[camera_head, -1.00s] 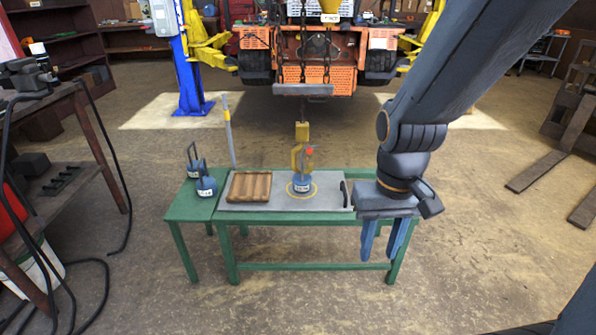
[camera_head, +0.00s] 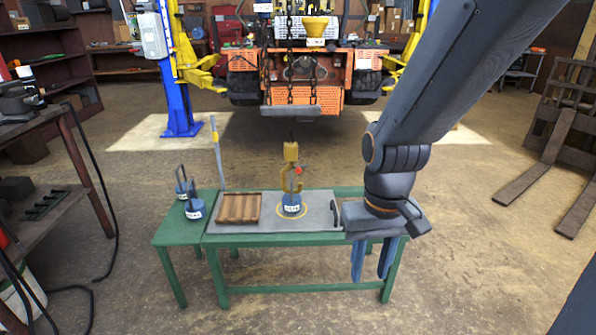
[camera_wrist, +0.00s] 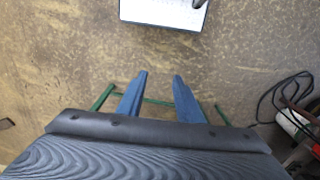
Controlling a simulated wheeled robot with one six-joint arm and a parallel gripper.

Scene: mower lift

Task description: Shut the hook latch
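The yellow hook (camera_head: 291,180) hangs upright from the lifting chain above the table, with a small red part (camera_head: 298,171) on its right side, probably the latch. The latch is too small to tell whether it is open or shut. A blue labelled weight (camera_head: 291,204) stands directly below the hook, inside a yellow ring mark; whether the hook is through its handle is unclear. My gripper (camera_head: 372,264) points down at the right end of the table, well right of the hook. Its two blue fingers (camera_wrist: 160,80) are apart with nothing between them. The hook is not in the wrist view.
Two more blue weights (camera_head: 194,209) stand at the left, near a grey-yellow pole (camera_head: 217,150). A spreader bar (camera_head: 291,111) and an orange mower hang behind.

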